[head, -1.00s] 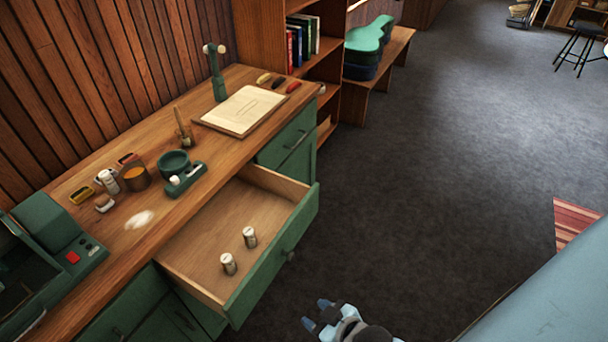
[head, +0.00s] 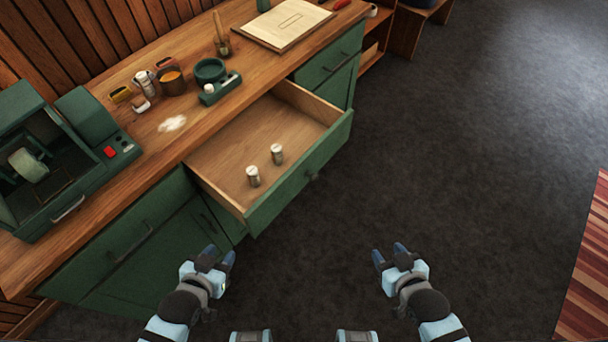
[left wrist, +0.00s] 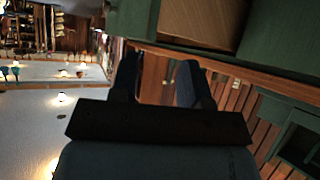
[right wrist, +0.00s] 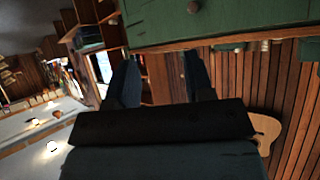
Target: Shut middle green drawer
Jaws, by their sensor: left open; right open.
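The middle green drawer (head: 300,172) is pulled well out of the bench in the head view. Its front has a dark round knob (head: 313,176), and two small metal cylinders (head: 265,166) stand inside. My left gripper (head: 216,256) is open and empty, in front of the cabinet and below the drawer's left end in the picture. My right gripper (head: 391,254) is open and empty over the floor, to the lower right of the drawer. Neither touches the drawer. The green drawer front also shows in the right wrist view (right wrist: 235,18), with a round knob.
The wooden workbench (head: 140,185) carries a green machine (head: 60,150), a green dish (head: 210,70), small jars and a flat board (head: 287,22). Dark carpet (head: 460,130) in front of the drawer is clear. A striped rug (head: 585,270) lies at the right.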

